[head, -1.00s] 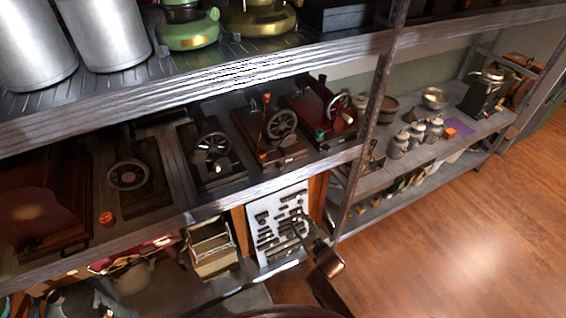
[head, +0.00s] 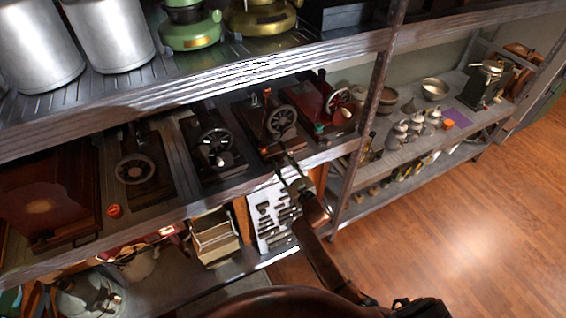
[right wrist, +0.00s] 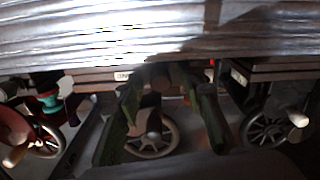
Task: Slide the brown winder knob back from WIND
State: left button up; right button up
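The brown hand-crank sewing machine (head: 271,143) stands on the middle shelf, between a black machine and a red one. Its spoked wheel (head: 282,119) faces up; the wheel also shows in the right wrist view (right wrist: 152,142). My right gripper (head: 289,163) is at the front of this machine, over the shelf's front edge. In the right wrist view its two fingers (right wrist: 170,88) stand apart, with a dark brown piece (right wrist: 158,84) between them. I cannot tell if that piece is the winder knob or if it is touched. A small pale label (right wrist: 123,76) is beside it, too small to read. My left gripper is out of view.
The red machine (head: 318,103) and the black machine (head: 213,146) stand close on both sides. The upper shelf (head: 200,86) hangs above. A white tool board (head: 271,214) is below, and a rusty post (head: 372,110) is to the right. Wooden floor is clear at right.

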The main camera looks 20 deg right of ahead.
jog(key=shift+w, duration=0.2)
grip_shut()
dwell(0.3)
jog(key=shift+a, duration=0.1)
